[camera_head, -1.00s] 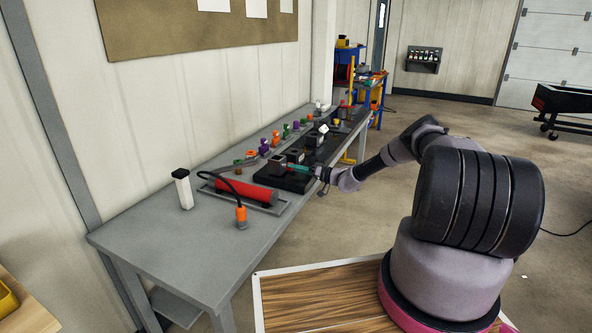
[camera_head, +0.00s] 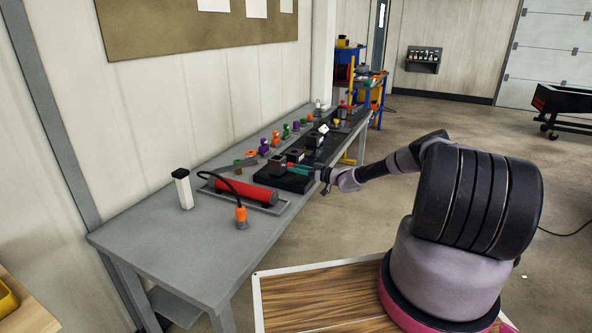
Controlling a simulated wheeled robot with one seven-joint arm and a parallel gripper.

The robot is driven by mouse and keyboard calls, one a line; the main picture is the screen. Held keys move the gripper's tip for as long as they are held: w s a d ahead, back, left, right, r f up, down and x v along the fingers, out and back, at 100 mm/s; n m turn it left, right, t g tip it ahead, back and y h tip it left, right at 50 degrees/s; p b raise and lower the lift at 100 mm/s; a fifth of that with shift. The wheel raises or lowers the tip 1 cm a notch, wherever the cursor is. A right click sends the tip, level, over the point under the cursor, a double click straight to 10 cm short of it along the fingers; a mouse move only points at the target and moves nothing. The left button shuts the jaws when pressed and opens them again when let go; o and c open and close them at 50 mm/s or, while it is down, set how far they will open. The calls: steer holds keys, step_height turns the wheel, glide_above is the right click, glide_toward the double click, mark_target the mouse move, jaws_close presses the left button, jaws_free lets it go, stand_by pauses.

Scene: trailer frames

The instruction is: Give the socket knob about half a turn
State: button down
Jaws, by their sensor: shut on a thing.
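The socket knob (camera_head: 277,168) is small and dark in this view, on a black base plate (camera_head: 268,179) on the grey workbench. My gripper (camera_head: 290,166), with teal fingers, reaches in from the right, low over the plate. Its fingertips are at the knob and shut on it. The fingers hide part of the knob, and its exact turn angle is too small to tell.
A red cylinder (camera_head: 246,192) lies in a grey tray in front, with a black cable running to an orange-topped plug (camera_head: 241,216). A white post (camera_head: 183,188) stands at left. Several small coloured parts line the bench behind. The bench's near end is clear.

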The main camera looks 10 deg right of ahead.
steer(key=shift+f, duration=0.15)
steer(key=shift+c, duration=1.9)
jaws_free()
steer(key=v, duration=1.1)
